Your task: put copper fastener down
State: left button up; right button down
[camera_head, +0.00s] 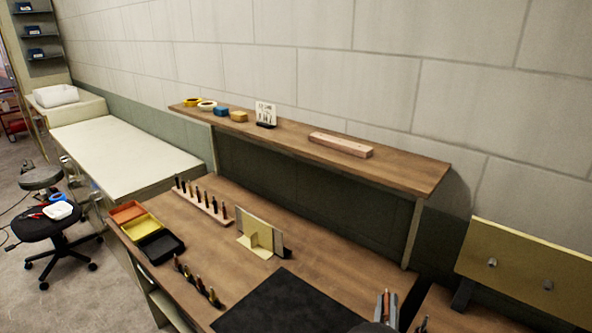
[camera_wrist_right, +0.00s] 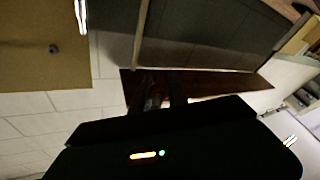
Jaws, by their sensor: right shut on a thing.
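My right gripper (camera_head: 386,298) is low in the head view, at the right end of the bench near a black mat (camera_head: 290,303). It is shut on a thin copper-coloured piece, the copper fastener (camera_head: 386,306), which is mostly hidden between the fingers. In the right wrist view the fingers (camera_wrist_right: 157,92) are dark and the held piece is hard to make out. Orange (camera_head: 127,211), yellow (camera_head: 141,228) and black (camera_head: 160,247) trays sit at the bench's left end. My left gripper is not in view.
A cream stand (camera_head: 259,234) is behind the mat. A raised shelf (camera_head: 290,133) runs behind, and a yellow panel (camera_head: 527,270) stands at right.

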jog(key=s+d+r+m+g+h, duration=0.1)
jog(key=d+r+h, duration=0.3)
jog(key=d, duration=0.8)
jog(key=s+d+r+m+g+h, duration=0.1)
jog(key=d+r+m+g+h, duration=0.2)
jog(key=d, duration=0.9)
jog(key=shift+d+r+m+h, duration=0.25)
jog(key=shift+r+m+h, duration=0.25)
jog(key=shift+r, duration=0.3)
